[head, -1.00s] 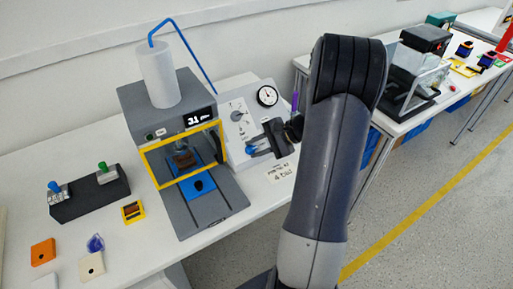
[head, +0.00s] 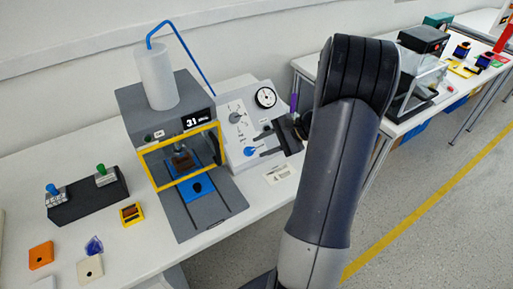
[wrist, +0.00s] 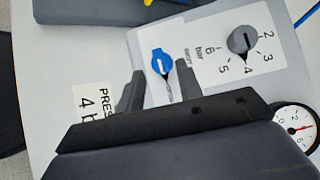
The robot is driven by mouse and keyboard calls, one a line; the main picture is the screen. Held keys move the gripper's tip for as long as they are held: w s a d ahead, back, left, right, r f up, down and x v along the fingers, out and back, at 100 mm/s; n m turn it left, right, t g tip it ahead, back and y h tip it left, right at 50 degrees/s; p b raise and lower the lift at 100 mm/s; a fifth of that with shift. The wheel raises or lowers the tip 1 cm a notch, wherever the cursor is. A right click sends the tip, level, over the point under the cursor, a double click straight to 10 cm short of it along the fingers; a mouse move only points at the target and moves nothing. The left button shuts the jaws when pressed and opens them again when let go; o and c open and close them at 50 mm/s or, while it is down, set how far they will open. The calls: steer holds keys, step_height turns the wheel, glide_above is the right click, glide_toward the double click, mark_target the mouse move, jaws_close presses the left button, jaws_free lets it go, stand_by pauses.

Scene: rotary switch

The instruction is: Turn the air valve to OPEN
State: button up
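The air valve is most likely the blue knob (head: 250,151) on the sloped light-grey panel (head: 240,128). In the wrist view the blue knob (wrist: 162,62) sits just beyond my fingertips, roughly between them. The wrist view also shows the open gripper (wrist: 159,80). I see no contact with the knob.
A grey dial (wrist: 243,41) with numbers and a round gauge (head: 265,97) share the panel. A press with a yellow frame (head: 150,165) stands left. A lettered white card (head: 279,174) lies in front. A purple upright object (head: 294,102) stands beside the panel.

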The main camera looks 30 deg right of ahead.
mark_target(253, 149)
steer(key=v, duration=0.7)
steer(key=shift+s, duration=0.1)
steer(key=x, duration=1)
steer(key=shift+a+f, duration=0.15)
steer(key=shift+a, duration=0.05)
steer(key=shift+w, duration=0.25)
